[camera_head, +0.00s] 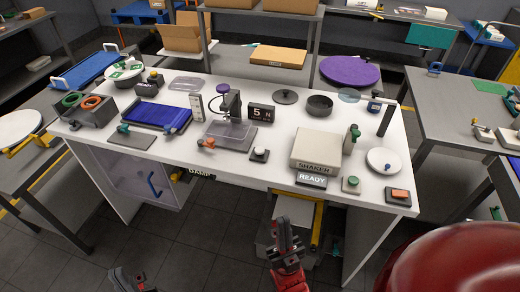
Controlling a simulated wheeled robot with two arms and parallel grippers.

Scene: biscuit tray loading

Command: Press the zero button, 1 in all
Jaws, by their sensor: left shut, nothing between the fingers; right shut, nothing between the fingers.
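A white round button (260,153) on a dark base stands near the front middle of the white table. A green button (352,182) on a grey base stands further right, and an orange rocker switch (399,193) is near the right front corner. I cannot read a zero label on any of them. A dark display (260,114) with light characters stands behind the white button. My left gripper (124,279) is shut and empty at the bottom left, low in front of the table. My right gripper (283,232) is shut and empty, before the table's front edge and apart from the buttons.
A beige shaker box (316,149) with a READY sign (311,179) stands right of the white button. A clear container (228,131) and a blue tray (157,115) are to its left. A large red rounded object (450,262) fills the bottom right corner.

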